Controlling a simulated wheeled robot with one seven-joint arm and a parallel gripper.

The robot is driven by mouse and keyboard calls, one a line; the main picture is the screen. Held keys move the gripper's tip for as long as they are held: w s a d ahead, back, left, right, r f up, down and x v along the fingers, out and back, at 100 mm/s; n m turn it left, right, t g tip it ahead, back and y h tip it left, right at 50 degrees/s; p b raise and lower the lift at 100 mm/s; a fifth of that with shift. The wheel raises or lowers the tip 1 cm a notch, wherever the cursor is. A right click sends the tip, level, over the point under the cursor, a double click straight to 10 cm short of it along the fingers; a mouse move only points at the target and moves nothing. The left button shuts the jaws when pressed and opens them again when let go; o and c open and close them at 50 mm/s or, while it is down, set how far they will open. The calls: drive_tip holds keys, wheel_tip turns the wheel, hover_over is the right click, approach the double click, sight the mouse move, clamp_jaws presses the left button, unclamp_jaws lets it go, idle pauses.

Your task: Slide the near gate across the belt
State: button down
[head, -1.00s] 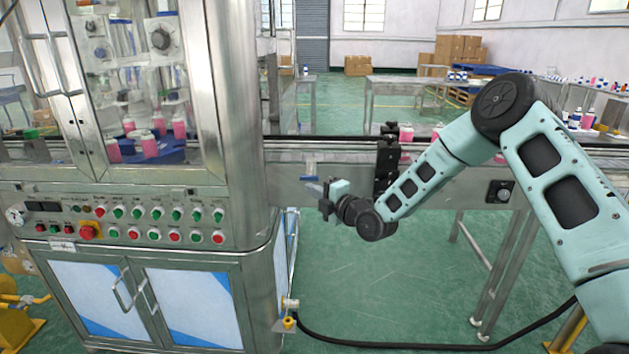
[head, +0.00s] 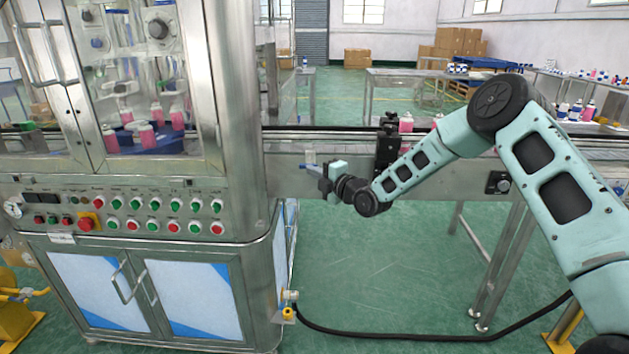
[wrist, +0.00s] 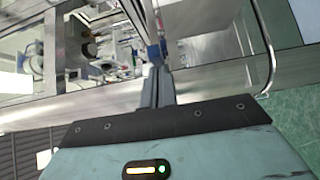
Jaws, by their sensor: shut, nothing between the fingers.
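The conveyor belt (head: 340,131) runs along the back of its steel frame. A small blue piece, which looks like the near gate's handle (head: 309,166), sits on the near face of the frame, just right of the machine. My gripper (head: 323,180) is shut and empty, right beside this handle and slightly below it. In the wrist view the shut fingers (wrist: 153,84) point at the blue piece (wrist: 156,52) just past their tips. I cannot tell whether they touch it. The rest of the gate is hard to make out.
The steel crimping machine (head: 237,120) with glass doors and a button panel stands close on the left. A black post (head: 387,150) is mounted on the belt frame behind my arm. A black cable (head: 400,344) crosses the floor.

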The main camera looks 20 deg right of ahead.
sight(315, 165)
drive_tip(key=w+b, duration=0.1)
drive_tip(key=w+d+b, duration=0.1)
drive_tip(key=w+b, duration=0.2)
drive_tip(key=shift+w+d+f+b, duration=0.1)
drive_tip(key=shift+w+d+b, duration=0.15)
drive_tip(key=shift+w+b, duration=0.15)
drive_tip(key=shift+w+d+r, duration=0.15)
drive_tip(key=shift+d+r, duration=0.05)
drive_tip(key=shift+r, duration=0.25)
